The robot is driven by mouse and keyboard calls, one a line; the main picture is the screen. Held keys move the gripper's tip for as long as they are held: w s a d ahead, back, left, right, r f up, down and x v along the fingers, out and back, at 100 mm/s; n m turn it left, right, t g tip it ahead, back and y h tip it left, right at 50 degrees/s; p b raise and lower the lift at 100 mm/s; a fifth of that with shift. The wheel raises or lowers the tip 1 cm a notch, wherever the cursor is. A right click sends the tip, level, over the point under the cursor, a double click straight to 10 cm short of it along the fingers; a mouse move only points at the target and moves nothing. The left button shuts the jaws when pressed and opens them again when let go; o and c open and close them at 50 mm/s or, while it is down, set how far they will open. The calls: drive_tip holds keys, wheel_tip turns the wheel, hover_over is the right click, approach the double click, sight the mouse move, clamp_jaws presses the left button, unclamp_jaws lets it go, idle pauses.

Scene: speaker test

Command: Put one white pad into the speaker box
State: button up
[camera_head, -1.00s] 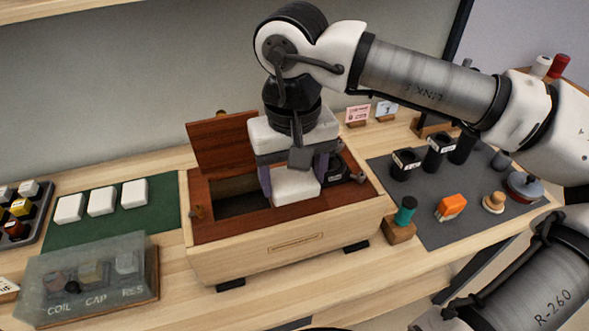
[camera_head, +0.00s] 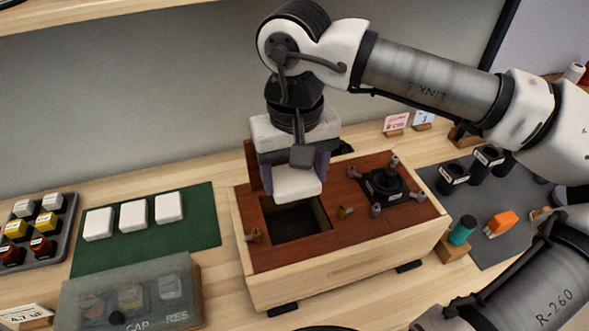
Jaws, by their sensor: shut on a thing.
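The speaker box (camera_head: 350,262) is a pale wooden box with a reddish top, in the middle of the head view. A dark square opening (camera_head: 296,219) shows in the left part of its top. My gripper (camera_head: 296,180) is shut on a white pad (camera_head: 298,186) and holds it at the back edge of the opening, seemingly above it. The pad hides part of the opening's rim. Three more white pads, left (camera_head: 99,224), middle (camera_head: 133,215) and right (camera_head: 169,208), lie in a row on the green mat (camera_head: 150,243).
A reddish board (camera_head: 252,165) stands upright behind the opening. A lidded clear case (camera_head: 130,295) lies at front left, a parts tray (camera_head: 36,230) at far left. A dark mat (camera_head: 485,240) at right holds several items.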

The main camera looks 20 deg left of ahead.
wheel_tip(320, 180, down, 10)
drive_tip(key=b, duration=0.8)
drive_tip(key=o, duration=1)
wheel_tip(320, 180, up, 14)
drive_tip(key=shift+f, duration=0.1)
drive_tip(key=shift+s, duration=0.1)
idle(0.4)
